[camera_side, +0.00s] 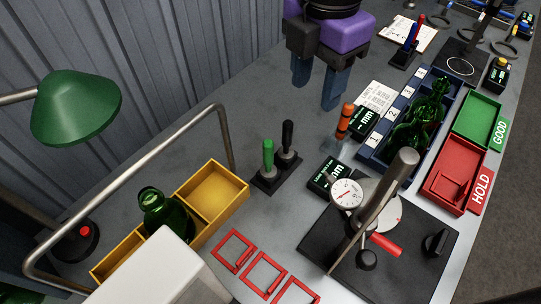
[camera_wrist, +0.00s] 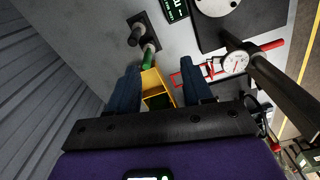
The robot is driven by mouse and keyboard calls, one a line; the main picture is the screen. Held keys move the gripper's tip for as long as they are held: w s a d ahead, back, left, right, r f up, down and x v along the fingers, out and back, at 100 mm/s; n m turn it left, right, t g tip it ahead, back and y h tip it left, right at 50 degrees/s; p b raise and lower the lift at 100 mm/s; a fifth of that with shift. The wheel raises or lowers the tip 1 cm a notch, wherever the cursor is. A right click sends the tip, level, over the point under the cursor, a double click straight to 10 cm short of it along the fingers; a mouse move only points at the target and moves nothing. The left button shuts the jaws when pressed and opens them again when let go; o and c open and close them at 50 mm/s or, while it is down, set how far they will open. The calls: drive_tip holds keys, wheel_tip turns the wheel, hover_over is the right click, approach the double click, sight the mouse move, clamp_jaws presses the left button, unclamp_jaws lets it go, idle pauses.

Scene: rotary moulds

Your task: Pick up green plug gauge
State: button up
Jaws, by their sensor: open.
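The green plug gauge (camera_side: 268,157) stands upright in a small dark stand (camera_side: 277,180), beside a black-handled gauge (camera_side: 287,137). In the wrist view the green gauge (camera_wrist: 148,60) shows just past the fingertips, nearer the left finger, with the black one (camera_wrist: 137,32) above it in the picture. My gripper (camera_side: 317,97) is open and empty. It hangs with its fingers pointing down, above the bench and behind the stand, apart from both gauges. In the wrist view my gripper (camera_wrist: 160,67) has its two fingers spread wide.
A yellow bin (camera_side: 215,190) with a green bottle (camera_side: 163,213) is at left. An orange-handled tool (camera_side: 345,118) stands right of the gauges. A dial-gauge stand (camera_side: 385,225) is at front right. A blue rack (camera_side: 372,150), green tray (camera_side: 478,118) and red tray (camera_side: 448,190) lie beyond.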

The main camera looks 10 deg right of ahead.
drive_tip(key=n, duration=0.2)
hover_over(268, 156)
drive_tip(key=d, duration=0.1)
drive_tip(key=shift+n, duration=0.3)
drive_tip(key=f, duration=1.1)
drive_tip(key=shift+w+a+f, duration=0.25)
drive_tip(key=shift+w+f, duration=0.05)
drive_tip(key=shift+f, duration=0.1)
drive_tip(key=shift+w+a+f, duration=0.1)
drive_tip(key=shift+f, duration=1.35)
drive_tip(key=shift+w+a+f, duration=0.1)
drive_tip(key=shift+f, duration=1.35)
clamp_jaws()
